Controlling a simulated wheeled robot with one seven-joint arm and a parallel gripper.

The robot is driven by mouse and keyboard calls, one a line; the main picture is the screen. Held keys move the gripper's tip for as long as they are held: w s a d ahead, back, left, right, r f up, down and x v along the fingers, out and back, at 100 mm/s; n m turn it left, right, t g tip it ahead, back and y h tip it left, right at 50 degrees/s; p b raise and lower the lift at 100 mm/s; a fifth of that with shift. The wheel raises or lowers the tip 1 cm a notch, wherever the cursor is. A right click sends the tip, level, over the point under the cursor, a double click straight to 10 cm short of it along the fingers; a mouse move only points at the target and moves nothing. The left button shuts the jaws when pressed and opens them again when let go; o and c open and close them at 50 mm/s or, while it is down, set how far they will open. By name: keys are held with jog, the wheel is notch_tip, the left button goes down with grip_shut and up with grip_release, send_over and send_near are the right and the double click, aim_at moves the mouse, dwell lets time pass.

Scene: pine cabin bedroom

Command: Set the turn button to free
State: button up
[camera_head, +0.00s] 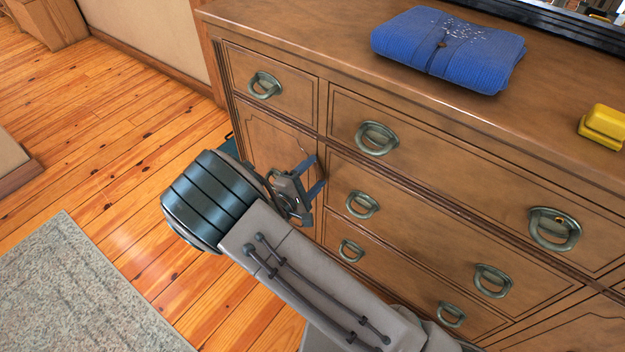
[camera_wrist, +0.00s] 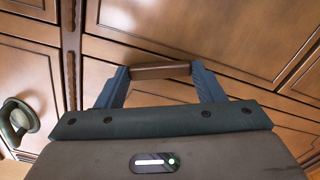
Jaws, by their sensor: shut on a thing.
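The turn button is a small brown wooden bar (camera_wrist: 160,70) on the dresser front in the wrist view. It lies crosswise in that picture, with one fingertip at each end. My gripper (camera_wrist: 162,72) is shut on it. In the head view my gripper (camera_head: 318,176) is against the dresser's left part, by the small cabinet door (camera_head: 262,140) under the top left drawer. The button cannot be made out there, behind my gripper. I cannot tell from these views whether the button overlaps the door edge.
The wooden dresser (camera_head: 400,95) has several drawers with green-grey ring handles (camera_head: 375,138) right of my gripper. A folded blue cloth (camera_head: 450,48) and a yellow object (camera_head: 603,126) lie on its top. Open wooden floor (camera_head: 110,150) and a grey rug (camera_head: 70,290) are to the left.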

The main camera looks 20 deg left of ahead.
jog(key=shift+m+b, duration=1.3)
jog(key=shift+m, duration=0.7)
jog(key=o, duration=1)
jog(key=p+v, duration=0.1)
jog(key=v, duration=1.3)
jog(key=shift+w+p, duration=0.1)
jog(key=shift+p, duration=0.3)
